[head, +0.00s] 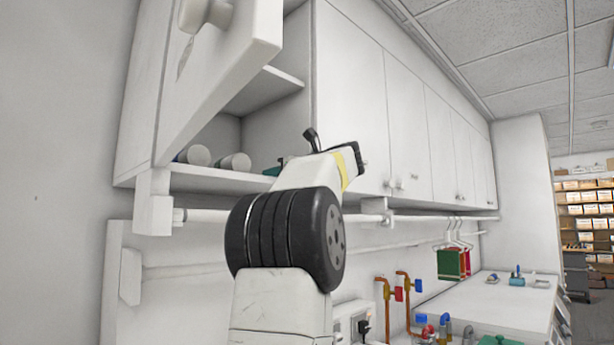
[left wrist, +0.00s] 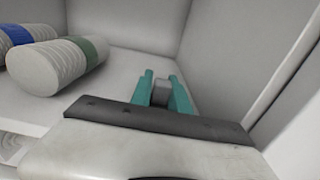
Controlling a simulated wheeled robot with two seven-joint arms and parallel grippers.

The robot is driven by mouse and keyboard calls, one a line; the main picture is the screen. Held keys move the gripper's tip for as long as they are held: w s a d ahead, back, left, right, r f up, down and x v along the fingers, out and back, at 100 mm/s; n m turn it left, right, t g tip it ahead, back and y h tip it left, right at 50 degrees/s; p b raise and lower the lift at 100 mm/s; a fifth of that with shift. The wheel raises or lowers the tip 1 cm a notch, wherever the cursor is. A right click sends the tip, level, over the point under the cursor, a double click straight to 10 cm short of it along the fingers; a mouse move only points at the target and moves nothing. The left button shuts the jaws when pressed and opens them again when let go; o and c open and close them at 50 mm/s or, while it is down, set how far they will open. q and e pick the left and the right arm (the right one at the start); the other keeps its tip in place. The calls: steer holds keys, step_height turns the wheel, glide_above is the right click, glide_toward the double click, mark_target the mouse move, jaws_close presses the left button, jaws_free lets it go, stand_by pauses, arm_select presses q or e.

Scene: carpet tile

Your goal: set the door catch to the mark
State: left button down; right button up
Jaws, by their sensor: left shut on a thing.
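My left gripper (left wrist: 160,82) reaches into the open wall cabinet, low over its floor. Its two teal fingers are shut on a small grey block (left wrist: 160,94), which may be the door catch. In the head view only a bit of teal of the left gripper (head: 274,169) shows at the cabinet's lower edge, and my arm hides the rest. The open cabinet door (head: 225,75) hangs at upper left with a round knob (head: 207,12). I cannot make out a mark in either view. My right gripper is not in view.
Ribbed cylinders, one with a green band (left wrist: 62,66) and one with a blue band (left wrist: 30,30), lie left of the gripper on the cabinet floor (left wrist: 125,68). Closed cabinet doors (head: 348,100) run right. A rail (head: 425,217) with hangers runs below.

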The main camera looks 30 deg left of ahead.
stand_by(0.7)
arm_select(q)
steer(key=shift+v, duration=1.05)
steer(key=c, duration=1.3)
jaws_free()
steer(key=v, duration=0.7)
steer(key=shift+s+d, duration=0.1)
steer(key=shift+d, duration=0.3)
steer(key=shift+d, duration=0.1)
